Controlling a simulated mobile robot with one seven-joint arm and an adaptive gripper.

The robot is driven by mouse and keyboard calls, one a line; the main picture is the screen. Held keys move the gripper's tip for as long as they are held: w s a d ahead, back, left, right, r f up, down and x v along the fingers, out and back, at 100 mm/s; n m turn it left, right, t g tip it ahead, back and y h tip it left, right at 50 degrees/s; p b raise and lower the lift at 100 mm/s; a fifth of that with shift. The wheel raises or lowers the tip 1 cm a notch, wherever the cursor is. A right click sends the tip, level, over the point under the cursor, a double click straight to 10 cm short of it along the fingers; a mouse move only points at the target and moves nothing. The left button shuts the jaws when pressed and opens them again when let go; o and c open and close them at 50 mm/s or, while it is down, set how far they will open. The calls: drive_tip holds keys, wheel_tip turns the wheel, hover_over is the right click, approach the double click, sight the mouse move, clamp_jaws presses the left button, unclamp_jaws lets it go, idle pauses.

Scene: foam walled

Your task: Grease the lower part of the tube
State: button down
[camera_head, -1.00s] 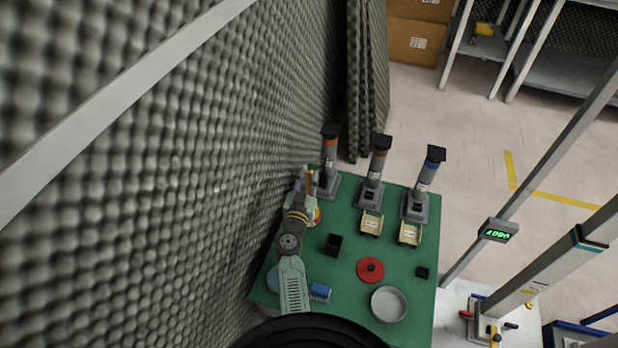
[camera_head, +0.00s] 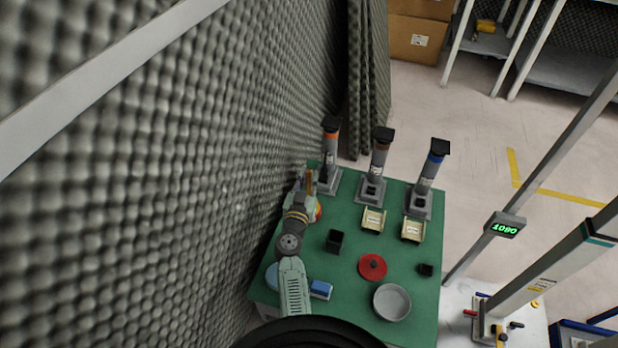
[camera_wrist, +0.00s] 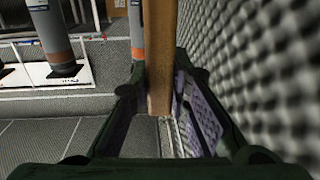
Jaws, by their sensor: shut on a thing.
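Three upright dispenser tubes on grey stands stand along the far edge of the green table: one with an orange band (camera_head: 331,145), one with a brown band (camera_head: 380,155) and one with a blue band (camera_head: 431,170). My gripper (camera_head: 308,186) is at the table's far left, beside the orange-banded tube's stand. In the wrist view my gripper (camera_wrist: 158,100) is shut on a long brown bar-like thing (camera_wrist: 161,55), held upright between the fingers. Its lower end hangs between them. I cannot tell which tube the task means, and no grease is visible.
The foam wall (camera_head: 200,200) runs close along my arm's left side. Labelled trays (camera_head: 373,220), a black cup (camera_head: 334,241), a red lid (camera_head: 372,267), a grey bowl (camera_head: 392,302) and a blue block (camera_head: 320,289) occupy the table (camera_head: 350,275).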

sight(309, 170)
drive_tip(key=shift+f+b, duration=0.35)
drive_tip(key=shift+f, duration=0.2)
idle(0.6)
drive_tip(key=shift+f+p, duration=0.2)
drive_tip(key=shift+p, duration=0.15)
idle(1.6)
drive_tip(key=shift+r, duration=0.1)
wheel_tip(309, 170, up, 7)
drive_tip(key=p, duration=0.9)
drive_tip(key=shift+r, duration=0.1)
idle(0.6)
